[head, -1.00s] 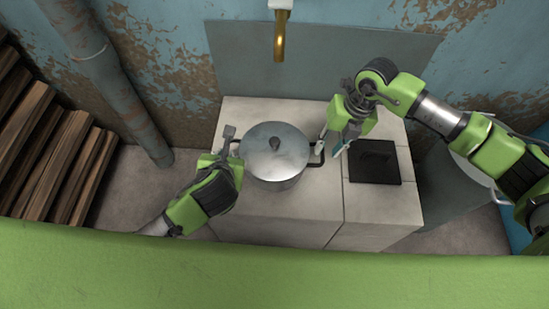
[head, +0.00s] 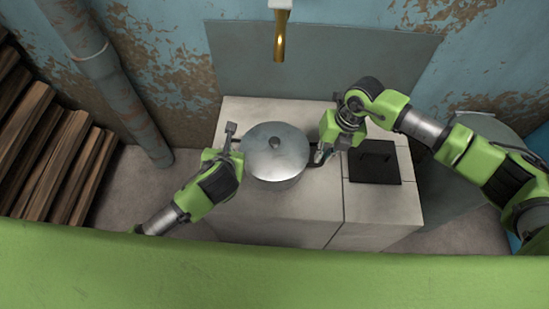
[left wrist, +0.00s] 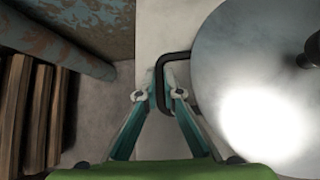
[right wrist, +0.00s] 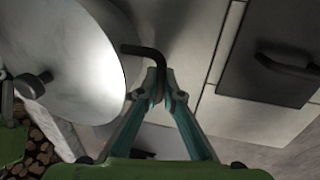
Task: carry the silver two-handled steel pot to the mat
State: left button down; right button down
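The silver pot (head: 262,165) with its lid and dark knob stands on the pale counter. It also shows in the left wrist view (left wrist: 235,60) and right wrist view (right wrist: 75,60). I cannot make out a mat for certain.
A dark square plate (head: 375,170) with a bar handle lies on the counter right of the pot. A brass tap (head: 280,40) hangs above the back. Stacked wood (head: 60,165) and a pipe (head: 120,85) are at left. The counter front (head: 270,215) is clear.

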pick_arm(q)
jog(key=shift+w+r, duration=0.1)
jog(key=shift+r, duration=0.15)
pick_arm(e)
jog(key=shift+w+r, duration=0.1)
jog(key=shift+r, duration=0.2)
